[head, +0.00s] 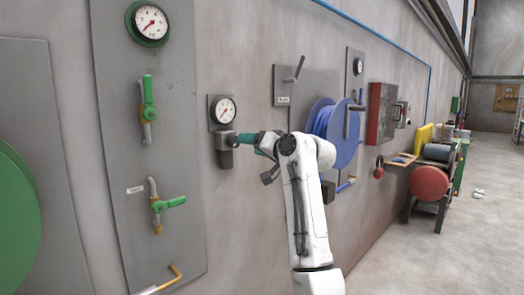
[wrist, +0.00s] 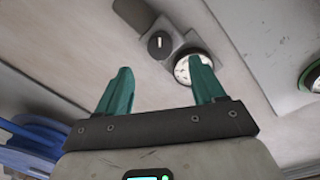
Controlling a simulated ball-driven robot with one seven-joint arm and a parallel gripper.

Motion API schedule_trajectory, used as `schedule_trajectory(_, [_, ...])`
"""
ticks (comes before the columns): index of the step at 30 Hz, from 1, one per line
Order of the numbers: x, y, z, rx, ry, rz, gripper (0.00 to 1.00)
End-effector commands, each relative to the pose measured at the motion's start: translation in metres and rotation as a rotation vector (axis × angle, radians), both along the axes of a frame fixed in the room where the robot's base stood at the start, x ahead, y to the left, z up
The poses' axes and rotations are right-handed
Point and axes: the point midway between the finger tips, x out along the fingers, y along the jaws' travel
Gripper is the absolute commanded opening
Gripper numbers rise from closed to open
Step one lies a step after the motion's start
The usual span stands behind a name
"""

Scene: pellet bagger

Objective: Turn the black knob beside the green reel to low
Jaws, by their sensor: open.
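The black knob (wrist: 158,43) shows in the wrist view as a dark round face with a short white pointer line. It sits on a grey plate beside a white-faced gauge (wrist: 190,69). I cannot read any position marks around it. My gripper (wrist: 162,70) is open, with its two teal fingers apart and nothing between them; the knob shows just past the fingertips. In the head view, my gripper (head: 259,139) reaches left toward the wall, close to the grey fitting under the small gauge (head: 223,109). The knob is hard to make out there. The green reel (head: 15,220) is cut off at the left edge.
A grey panel with green valve handles (head: 148,98) and a green-rimmed gauge (head: 150,22) stands to the left. A blue reel (head: 347,140) and a lever (head: 293,72) are on the wall to the right. The floor at the right has open room.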

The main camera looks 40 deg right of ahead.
Motion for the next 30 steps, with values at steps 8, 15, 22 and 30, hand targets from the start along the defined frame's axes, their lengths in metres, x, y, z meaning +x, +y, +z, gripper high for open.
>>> schedule_trajectory(8, [-0.032,0.000,0.000,-0.001,0.001,-0.001,0.68])
schedule_trajectory(15, [-0.036,0.000,0.001,0.000,0.001,0.000,0.68])
schedule_trajectory(22, [-0.036,0.000,0.001,0.000,0.001,0.000,0.68])
schedule_trajectory(30, [-0.036,0.002,-0.005,-0.002,0.010,0.001,0.68])
